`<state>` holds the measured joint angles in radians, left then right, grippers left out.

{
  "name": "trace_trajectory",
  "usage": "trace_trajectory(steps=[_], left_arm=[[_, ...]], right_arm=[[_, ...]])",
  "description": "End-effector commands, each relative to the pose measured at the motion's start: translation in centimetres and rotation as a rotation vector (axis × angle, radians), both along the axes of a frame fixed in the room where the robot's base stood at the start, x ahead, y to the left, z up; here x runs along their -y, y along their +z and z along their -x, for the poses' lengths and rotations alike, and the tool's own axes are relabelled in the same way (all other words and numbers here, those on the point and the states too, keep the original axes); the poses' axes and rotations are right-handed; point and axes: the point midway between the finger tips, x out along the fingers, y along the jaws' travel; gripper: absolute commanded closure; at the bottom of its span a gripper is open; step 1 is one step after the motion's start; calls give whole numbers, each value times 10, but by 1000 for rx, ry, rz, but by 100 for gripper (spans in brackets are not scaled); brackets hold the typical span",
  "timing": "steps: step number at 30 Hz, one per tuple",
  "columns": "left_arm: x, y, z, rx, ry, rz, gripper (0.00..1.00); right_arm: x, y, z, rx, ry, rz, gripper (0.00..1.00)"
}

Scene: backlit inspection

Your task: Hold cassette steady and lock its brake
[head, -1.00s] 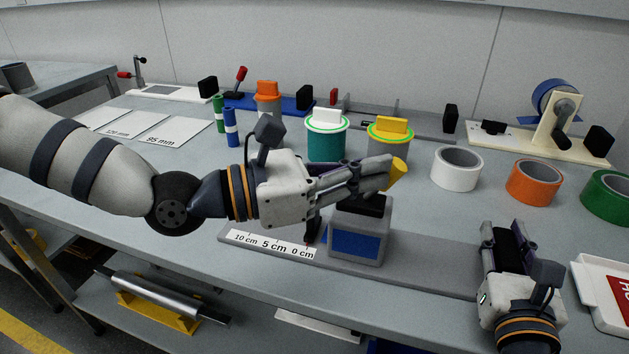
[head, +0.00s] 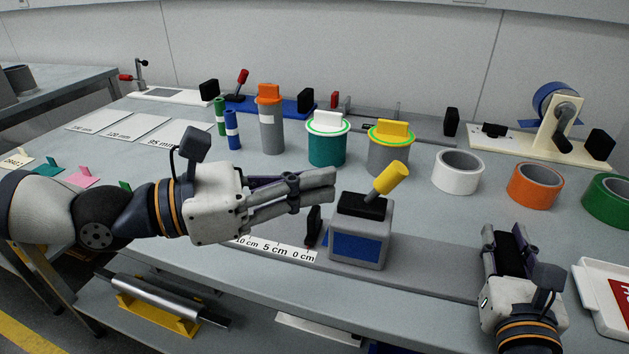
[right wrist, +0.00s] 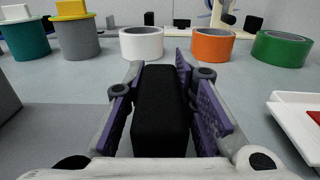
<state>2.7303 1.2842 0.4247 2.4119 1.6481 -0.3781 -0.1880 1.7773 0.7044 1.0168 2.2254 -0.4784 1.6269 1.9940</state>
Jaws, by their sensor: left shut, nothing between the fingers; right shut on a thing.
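The cassette appears to be the grey box (head: 374,222) with a blue front panel, standing on a long grey base. A yellow-tipped lever (head: 390,178) rises from its black top and leans to the right. My left gripper (head: 333,186) is shut and empty, its fingertips just left of the lever and apart from it. My right gripper (head: 510,240) is shut on a black block (right wrist: 160,110) near the base's right end. The block stands between the finger pads in the right wrist view.
A scale strip (head: 275,250) and a small black stop (head: 314,226) lie left of the box. Behind stand teal (head: 326,150) and grey (head: 388,157) canisters. White (head: 458,172), orange (head: 535,185) and green rolls stand at right. A white tray (head: 605,295) is at the right edge.

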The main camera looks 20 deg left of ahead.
Motion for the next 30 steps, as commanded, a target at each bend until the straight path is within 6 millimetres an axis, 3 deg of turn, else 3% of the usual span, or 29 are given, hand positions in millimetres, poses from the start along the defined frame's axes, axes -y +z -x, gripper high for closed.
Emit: trace_trajectory(steps=[1,8,9,12,22,30], left_arm=[[-2,-1,1,-2,1,1,100],[-2,-2,2,-3,0,0,100],[-2,-2,2,-3,0,-1,100],[-2,-2,2,-3,0,0,100],[-2,-1,2,-1,1,-1,100],[-2,0,2,-1,1,-1,100]], right_arm=[[-1,-8,2,-19,4,4,100],[-1,-7,2,-19,4,4,100],[-1,-7,2,-18,4,4,71],[0,-6,1,-14,3,2,52],[0,-3,6,-7,2,0,52],[1,-4,60,-12,3,0,52]])
